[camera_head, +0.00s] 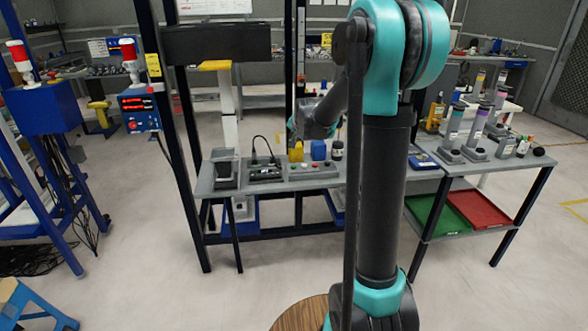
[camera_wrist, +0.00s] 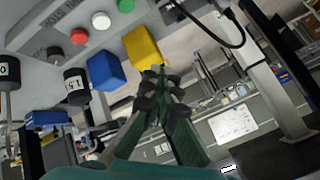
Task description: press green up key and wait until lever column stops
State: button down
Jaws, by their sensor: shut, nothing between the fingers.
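The green key (camera_wrist: 126,5) is a round button at the top edge of the wrist view, on a grey key box (camera_wrist: 50,30) beside a white and a red button. In the head view the key box (camera_head: 313,174) lies on the bench front, with the green key (camera_head: 293,165) at its left end. A pale column with a yellow top (camera_head: 215,66), perhaps the lever column, stands left of the bench middle. My gripper (camera_wrist: 160,72) is shut and empty, its tips by the yellow block and apart from the green key. In the head view my arm hides part of it.
A yellow block (camera_wrist: 143,47) and a blue block (camera_wrist: 105,70) stand behind the key box, close to my gripper. Black weights (camera_wrist: 76,86) stand beside them. A dark device with a looped cable (camera_head: 266,171) sits left of the key box. Dark frame posts flank the column.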

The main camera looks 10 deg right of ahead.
aim_at(294, 166)
jog(key=shift+f, duration=4.45)
jog(key=shift+f, duration=0.15)
jog(key=shift+f, duration=0.2)
